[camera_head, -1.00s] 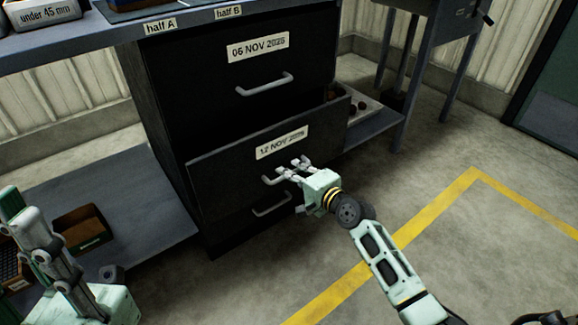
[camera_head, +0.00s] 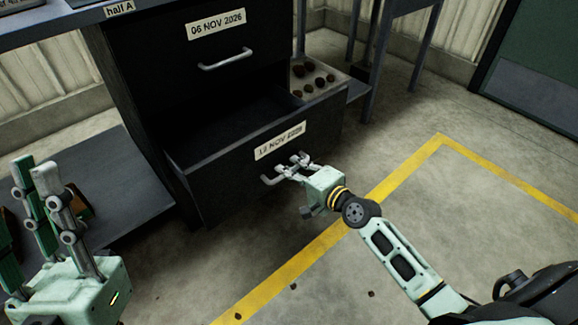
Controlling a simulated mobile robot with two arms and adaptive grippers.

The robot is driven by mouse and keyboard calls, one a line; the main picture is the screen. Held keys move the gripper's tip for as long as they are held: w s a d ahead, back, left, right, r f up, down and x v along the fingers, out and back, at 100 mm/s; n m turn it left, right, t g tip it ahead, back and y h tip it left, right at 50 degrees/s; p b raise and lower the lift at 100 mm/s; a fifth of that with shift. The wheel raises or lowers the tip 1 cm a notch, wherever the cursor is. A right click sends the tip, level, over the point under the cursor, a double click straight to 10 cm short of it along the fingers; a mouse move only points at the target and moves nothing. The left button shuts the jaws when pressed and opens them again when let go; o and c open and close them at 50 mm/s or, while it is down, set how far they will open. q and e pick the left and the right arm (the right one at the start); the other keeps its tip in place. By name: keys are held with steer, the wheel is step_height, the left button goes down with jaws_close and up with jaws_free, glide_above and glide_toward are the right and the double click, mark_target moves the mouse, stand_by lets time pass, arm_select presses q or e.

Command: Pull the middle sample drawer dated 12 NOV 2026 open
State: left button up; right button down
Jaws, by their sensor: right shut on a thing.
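The black middle drawer (camera_head: 225,165), with a white label reading 12 NOV, the year hard to read, stands well out of the dark cabinet. Its inside shows from above; the part I see looks dark and empty. My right gripper (camera_head: 287,171) is shut on the grey bar handle (camera_head: 270,180) at the drawer's front, just below the label. My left gripper (camera_head: 36,172) is at the lower left, fingers up and spread, empty and apart from the cabinet. The top drawer (camera_head: 215,50), labelled 06 NOV 2026, is closed. The bottom drawer is hidden behind the middle one.
A pale tray (camera_head: 325,72) with several dark potatoes sits on a shelf behind the drawer's right side. A low grey shelf (camera_head: 120,195) is left of the cabinet. Small dark bits (camera_head: 293,286) lie on the floor.

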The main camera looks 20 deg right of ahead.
steer(key=c, duration=2.1)
jaws_free()
steer(key=v, duration=1.2)
